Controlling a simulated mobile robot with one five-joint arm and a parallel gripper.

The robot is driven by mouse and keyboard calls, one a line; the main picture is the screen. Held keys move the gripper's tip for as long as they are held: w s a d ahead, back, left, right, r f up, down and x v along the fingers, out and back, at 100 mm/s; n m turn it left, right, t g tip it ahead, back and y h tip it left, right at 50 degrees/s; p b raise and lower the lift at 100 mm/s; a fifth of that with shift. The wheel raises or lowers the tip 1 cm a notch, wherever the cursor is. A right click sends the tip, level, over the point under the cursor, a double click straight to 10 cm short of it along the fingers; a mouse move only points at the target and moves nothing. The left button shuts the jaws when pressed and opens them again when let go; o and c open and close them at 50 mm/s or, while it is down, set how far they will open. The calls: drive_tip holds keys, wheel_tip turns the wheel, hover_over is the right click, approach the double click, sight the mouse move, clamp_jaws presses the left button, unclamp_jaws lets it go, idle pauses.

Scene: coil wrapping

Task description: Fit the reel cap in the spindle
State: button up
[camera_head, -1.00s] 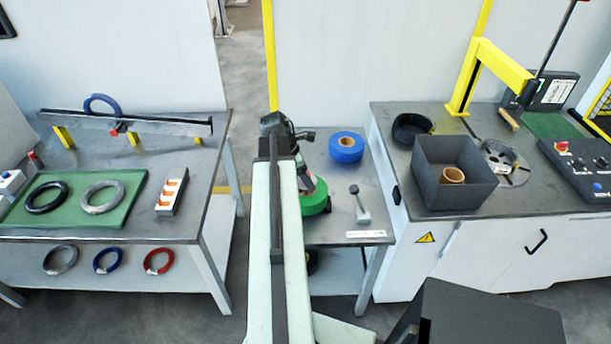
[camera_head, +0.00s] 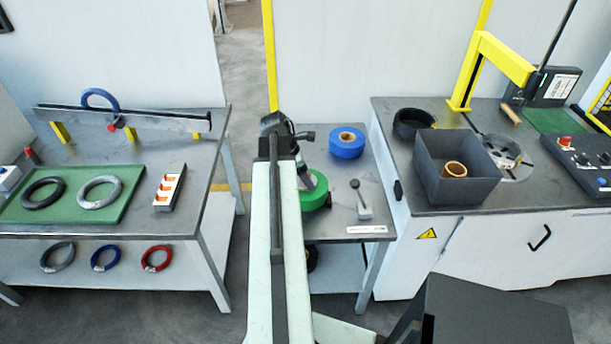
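My gripper (camera_head: 306,182) is at the end of my arm, over the middle table, at the left part of a green roll (camera_head: 315,195). My arm hides much of it, and I cannot tell whether its fingers are open or hold anything. A small grey piece with a dark round knob on a stem (camera_head: 363,203) stands on the table to the right of the green roll. I cannot tell whether it is the reel cap or the spindle. No other clear reel cap or spindle shows.
A blue roll (camera_head: 347,150) lies behind on the middle table (camera_head: 330,225). On the right bench are a dark bin (camera_head: 455,190) holding a brown ring, a black ring (camera_head: 413,122), a round plate (camera_head: 520,165) and a yellow arm (camera_head: 495,60). The left table holds coils on a green mat (camera_head: 70,212).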

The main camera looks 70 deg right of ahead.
sight(299, 182)
drive_tip(key=shift+f, duration=0.2)
drive_tip(key=o, duration=1.6)
drive_tip(key=shift+r, duration=0.1)
drive_tip(key=p+v, duration=0.6)
drive_tip(key=v, duration=0.1)
drive_tip(key=shift+s+d+r+p, duration=0.1)
drive_tip(key=shift+r+p, duration=0.05)
drive_tip(key=shift+p, duration=0.25)
drive_tip(key=shift+r+p, duration=0.3)
drive_tip(key=shift+f, duration=0.15)
